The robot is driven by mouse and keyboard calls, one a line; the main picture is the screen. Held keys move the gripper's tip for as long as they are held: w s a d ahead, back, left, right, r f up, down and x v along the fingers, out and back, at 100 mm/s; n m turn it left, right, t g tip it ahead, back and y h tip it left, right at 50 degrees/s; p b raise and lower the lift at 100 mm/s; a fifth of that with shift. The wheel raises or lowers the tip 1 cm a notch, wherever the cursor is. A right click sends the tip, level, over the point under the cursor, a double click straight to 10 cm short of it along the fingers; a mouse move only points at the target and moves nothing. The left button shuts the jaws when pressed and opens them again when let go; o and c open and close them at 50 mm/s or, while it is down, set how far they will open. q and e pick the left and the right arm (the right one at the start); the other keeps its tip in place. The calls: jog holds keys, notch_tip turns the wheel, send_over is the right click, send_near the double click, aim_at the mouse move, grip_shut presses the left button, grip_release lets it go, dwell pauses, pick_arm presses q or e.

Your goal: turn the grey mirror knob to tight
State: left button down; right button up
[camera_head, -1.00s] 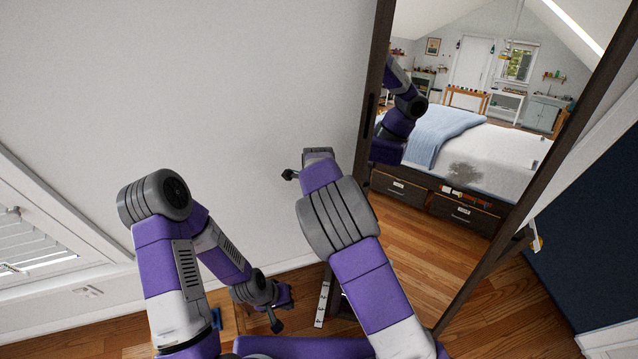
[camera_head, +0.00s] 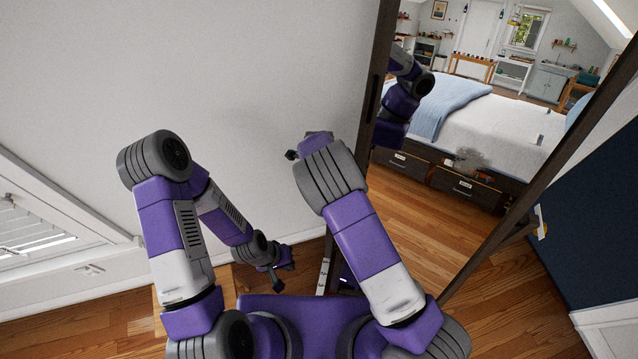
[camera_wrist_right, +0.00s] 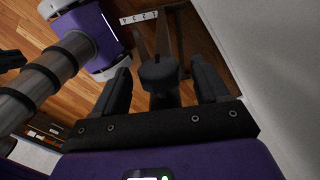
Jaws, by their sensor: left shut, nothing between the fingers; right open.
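The dark grey mirror knob (camera_wrist_right: 160,72) shows in the right wrist view, between the two fingers of my right gripper (camera_wrist_right: 160,82). The fingers are open, with a visible gap on each side of the knob. The tall dark-framed mirror (camera_head: 374,100) leans at right in the head view; there the knob and the right fingers are hidden behind my right arm. My left gripper (camera_head: 287,264) is low, near the base of the wall, shut and empty, and away from the mirror. The knob's turn position cannot be read.
A white strip with dark marks (camera_wrist_right: 138,18) lies beyond the knob; it also shows low by the mirror in the head view (camera_head: 323,275). A plain wall (camera_head: 230,60) is behind the arms. A bed and drawers appear reflected in the glass. Wood floor (camera_head: 510,300) is clear at right.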

jog(key=shift+s, duration=0.1)
jog(key=c, duration=1.1)
jog(key=shift+o, duration=0.2)
